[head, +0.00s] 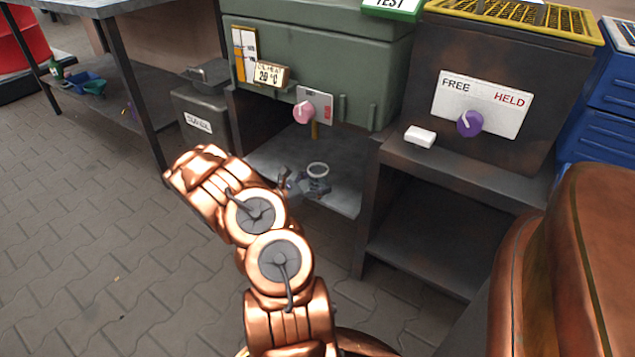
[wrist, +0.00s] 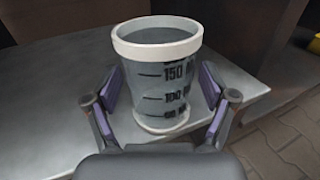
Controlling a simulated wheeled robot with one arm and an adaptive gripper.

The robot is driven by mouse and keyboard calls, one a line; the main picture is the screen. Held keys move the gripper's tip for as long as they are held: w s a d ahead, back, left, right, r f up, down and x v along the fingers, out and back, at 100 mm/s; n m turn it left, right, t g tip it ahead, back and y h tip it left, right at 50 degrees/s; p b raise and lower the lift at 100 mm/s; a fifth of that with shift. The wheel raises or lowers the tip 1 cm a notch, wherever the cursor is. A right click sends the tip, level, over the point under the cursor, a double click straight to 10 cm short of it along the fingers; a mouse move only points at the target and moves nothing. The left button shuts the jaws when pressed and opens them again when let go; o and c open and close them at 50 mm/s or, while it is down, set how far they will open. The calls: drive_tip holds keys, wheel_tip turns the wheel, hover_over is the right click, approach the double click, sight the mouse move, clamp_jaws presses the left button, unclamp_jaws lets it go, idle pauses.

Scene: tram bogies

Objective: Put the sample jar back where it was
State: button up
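The sample jar (wrist: 165,80) is a grey see-through cup with a white rim, a white foot and dark marks such as 150 and 100. It stands upright on the grey shelf (wrist: 60,90) under the green tank; in the head view the jar (head: 318,171) shows small, beyond my copper-coloured arm. My gripper (wrist: 162,98) has one purple-padded finger on each side of the jar. A narrow gap shows between each pad and the jar wall, so it looks open around it. In the head view my gripper (head: 306,187) is small and partly hidden by my arm.
The green tank (head: 325,60) with a pink knob (head: 304,112) stands above the shelf. To the right is a dark cabinet with a FREE/HELD plate (head: 482,105), a purple knob (head: 470,123) and a white block (head: 420,136). A grey bin (head: 203,115) stands left.

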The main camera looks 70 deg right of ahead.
drive_tip(key=shift+r, duration=0.15)
drive_tip(key=shift+w+a, duration=0.2)
drive_tip(key=shift+w, duration=0.05)
drive_tip(key=p+v, duration=0.5)
drive_tip(key=v, duration=0.6)
drive_tip(key=s+a+r+m+g+y, duration=0.1)
drive_tip(key=s+a+r+m+y, duration=0.25)
drive_tip(key=a+r, duration=0.35)
drive_tip(key=s+a+r+m+g+y, duration=0.1)
drive_tip(key=s+a+r+m+y, duration=0.1)
drive_tip(key=a+r+m, duration=0.5)
drive_tip(key=s+a+r+t+y, duration=0.1)
drive_tip(key=s+a+t+y, duration=0.1)
drive_tip(key=a, duration=0.9)
drive_tip(key=s+a+r+t+y, duration=0.2)
drive_tip(key=s+a+t+y, duration=0.1)
drive_tip(key=a, duration=0.8)
drive_tip(key=s+a+r+t+y, duration=0.2)
drive_tip(key=s+a+t+y, duration=0.1)
drive_tip(key=a, duration=0.8)
drive_tip(key=shift+s+a+r+y, duration=0.15)
drive_tip(key=shift+y, duration=0.7)
